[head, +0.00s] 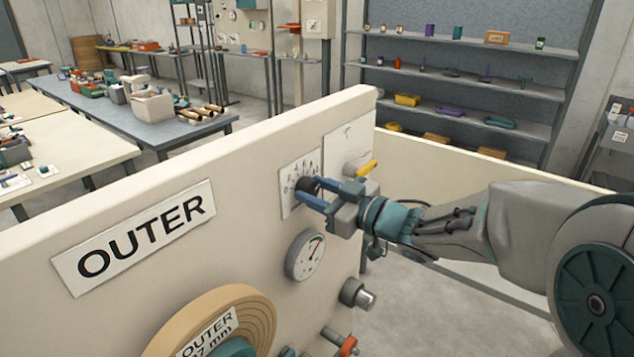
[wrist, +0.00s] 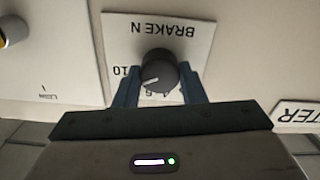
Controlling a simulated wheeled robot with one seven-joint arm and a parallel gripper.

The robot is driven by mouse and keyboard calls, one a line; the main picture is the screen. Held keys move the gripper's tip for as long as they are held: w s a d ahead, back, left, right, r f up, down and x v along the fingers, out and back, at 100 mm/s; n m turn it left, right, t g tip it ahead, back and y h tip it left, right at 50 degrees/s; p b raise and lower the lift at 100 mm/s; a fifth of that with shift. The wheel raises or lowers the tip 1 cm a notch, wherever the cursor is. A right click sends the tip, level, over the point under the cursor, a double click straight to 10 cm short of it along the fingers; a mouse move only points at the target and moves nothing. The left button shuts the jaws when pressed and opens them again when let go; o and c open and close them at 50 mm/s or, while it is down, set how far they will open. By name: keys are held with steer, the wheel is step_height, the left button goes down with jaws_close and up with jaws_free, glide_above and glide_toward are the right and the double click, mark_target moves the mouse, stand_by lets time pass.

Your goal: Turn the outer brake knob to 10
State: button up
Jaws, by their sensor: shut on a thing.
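The dark round brake knob (head: 308,185) is on a white dial plate on the cream panel that bears the OUTER sign (head: 135,238). In the wrist view the knob (wrist: 160,72) is seen face-on, with the plate (wrist: 185,27) upside down.
A round gauge (head: 305,255) sits just below the dial plate. A tape roll (head: 225,320) and several fittings (head: 357,294) stick out lower on the panel.

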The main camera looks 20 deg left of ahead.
steer(key=shift+m+p, duration=0.55)
steer(key=shift+m, duration=0.45)
steer(key=o, duration=1)
steer(key=shift+d, duration=0.15)
steer(key=b+v, duration=0.3)
steer(key=v, duration=1)
steer(key=shift+s+d, duration=0.2)
steer(key=shift+d, duration=0.05)
steer(key=shift+f, duration=0.1)
